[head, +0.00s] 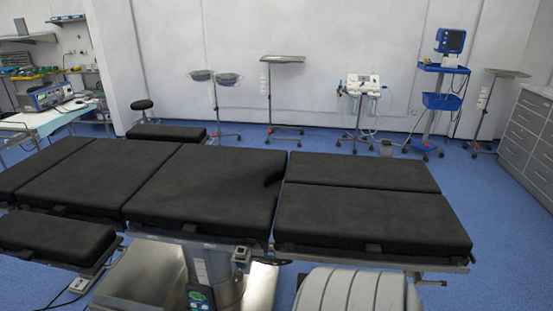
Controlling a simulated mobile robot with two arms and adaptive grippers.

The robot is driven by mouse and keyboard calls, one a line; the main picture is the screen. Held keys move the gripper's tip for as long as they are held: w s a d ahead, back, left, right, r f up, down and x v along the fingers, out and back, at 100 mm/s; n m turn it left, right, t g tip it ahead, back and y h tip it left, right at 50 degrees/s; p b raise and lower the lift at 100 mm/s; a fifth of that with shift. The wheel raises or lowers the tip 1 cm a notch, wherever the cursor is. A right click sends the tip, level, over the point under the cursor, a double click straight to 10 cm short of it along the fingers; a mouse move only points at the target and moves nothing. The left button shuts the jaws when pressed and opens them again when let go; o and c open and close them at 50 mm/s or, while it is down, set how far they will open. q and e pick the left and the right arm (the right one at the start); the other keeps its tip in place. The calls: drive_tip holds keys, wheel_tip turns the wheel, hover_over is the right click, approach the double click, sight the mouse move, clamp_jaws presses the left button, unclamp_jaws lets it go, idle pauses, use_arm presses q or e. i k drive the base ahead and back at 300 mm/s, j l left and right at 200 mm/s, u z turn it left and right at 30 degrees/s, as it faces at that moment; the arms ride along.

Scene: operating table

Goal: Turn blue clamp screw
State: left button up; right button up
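The operating table (205,190) stretches across the middle of the head view, with black pads in several sections. Metal side rails run along its near edge, and a small block-like fitting (241,255) sits below the near edge at the middle. I cannot make out a blue clamp screw in this view. Neither of my grippers shows in this view.
The table's metal column and base (215,275) stand below the pads. Behind are wheeled stands, a blue equipment cart (440,100) and grey drawers (528,140) at the right. A device (50,97) sits on a side table at the left.

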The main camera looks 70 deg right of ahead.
sight(237, 275)
drive_tip(key=z, duration=2.25)
drive_tip(key=j+z, duration=0.35)
drive_tip(key=k+j+z, duration=0.1)
drive_tip(key=j+z, duration=0.25)
drive_tip(key=j, duration=0.2)
drive_tip(key=k+j+z, duration=0.1)
drive_tip(key=j+z, duration=0.2)
drive_tip(key=j, duration=0.15)
drive_tip(key=k+j+z, duration=0.15)
drive_tip(key=j+z, duration=0.2)
